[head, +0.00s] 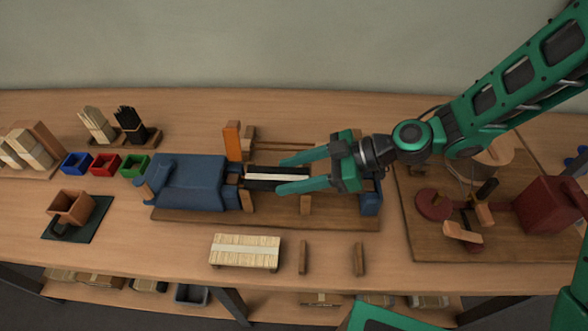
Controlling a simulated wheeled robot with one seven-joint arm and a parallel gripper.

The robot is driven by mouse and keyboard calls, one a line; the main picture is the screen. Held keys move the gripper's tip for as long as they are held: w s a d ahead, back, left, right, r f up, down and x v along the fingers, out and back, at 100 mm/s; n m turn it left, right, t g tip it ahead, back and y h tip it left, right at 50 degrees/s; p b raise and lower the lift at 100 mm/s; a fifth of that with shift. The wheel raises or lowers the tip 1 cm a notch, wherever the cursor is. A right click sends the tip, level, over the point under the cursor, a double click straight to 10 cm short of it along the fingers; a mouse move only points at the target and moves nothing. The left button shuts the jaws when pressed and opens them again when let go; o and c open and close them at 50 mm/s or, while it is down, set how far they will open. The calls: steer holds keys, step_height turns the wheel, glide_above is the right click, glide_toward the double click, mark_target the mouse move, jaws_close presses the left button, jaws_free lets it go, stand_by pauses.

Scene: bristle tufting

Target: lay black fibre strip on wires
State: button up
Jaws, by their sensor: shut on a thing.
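My gripper (280,176) is shut on a dark fibre strip with a pale band along it, the black fibre strip (262,174). It holds the strip lengthwise over the middle of a wooden fixture, just right of a blue block-like machine part (190,182). I cannot tell whether the strip touches anything beneath it. The wires under the strip are hidden or too thin to make out.
The fixture sits on a brown baseboard (200,216). An orange upright post (232,140) stands just behind the strip. A pale fibre strip on a tray (245,252) lies in front. Blue, red and green bins (105,163) stand left. A winding device (434,204) stands right.

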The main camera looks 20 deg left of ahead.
steer(key=shift+f, duration=0.2)
stand_by(0.6)
steer(key=o, duration=1.1)
steer(key=shift+d, duration=0.1)
steer(key=v, duration=1)
steer(key=shift+w+d, duration=0.15)
steer(key=shift+d, duration=0.15)
